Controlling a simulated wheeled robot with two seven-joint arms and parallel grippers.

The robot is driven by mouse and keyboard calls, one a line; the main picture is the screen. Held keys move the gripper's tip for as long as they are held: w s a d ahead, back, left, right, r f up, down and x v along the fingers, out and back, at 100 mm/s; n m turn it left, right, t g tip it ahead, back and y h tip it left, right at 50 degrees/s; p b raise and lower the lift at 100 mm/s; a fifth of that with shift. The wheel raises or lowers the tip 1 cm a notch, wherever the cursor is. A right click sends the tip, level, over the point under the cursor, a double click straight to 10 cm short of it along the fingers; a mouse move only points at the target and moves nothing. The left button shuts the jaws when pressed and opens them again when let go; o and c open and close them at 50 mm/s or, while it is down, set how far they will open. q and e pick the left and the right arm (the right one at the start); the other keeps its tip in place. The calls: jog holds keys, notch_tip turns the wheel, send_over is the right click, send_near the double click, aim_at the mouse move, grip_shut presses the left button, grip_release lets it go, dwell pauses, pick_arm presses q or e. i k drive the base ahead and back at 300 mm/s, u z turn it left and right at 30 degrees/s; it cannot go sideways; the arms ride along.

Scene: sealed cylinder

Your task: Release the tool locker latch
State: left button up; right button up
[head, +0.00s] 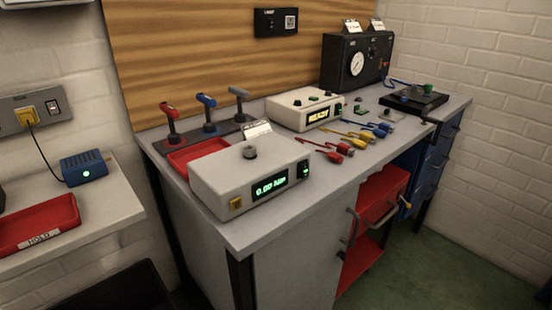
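No label in view marks a tool locker or its latch, so I cannot tell for certain which unit it is. Under the bench is a grey cabinet front (300,255). A curved metal handle (352,224) stands near its right edge. Beside it is a red unit (384,195) with a handle on its front; its lower part looks open. Blue drawers (440,155) with dark handles are farther right. Whether any latch is fastened is too small to tell. Neither of my grippers shows in the head view.
The bench (230,238) carries a grey meter box (225,185), a second box with a lit display (300,110), a rack of coloured-handled tools (208,128) and several coloured leads. A side shelf (110,205) holds a red tray (45,222). Green floor (430,270) is clear at front right.

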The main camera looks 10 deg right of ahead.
aim_at(342, 254)
jog(key=z, duration=1.65)
jog(key=i, duration=0.4)
jog(key=u, duration=1.85)
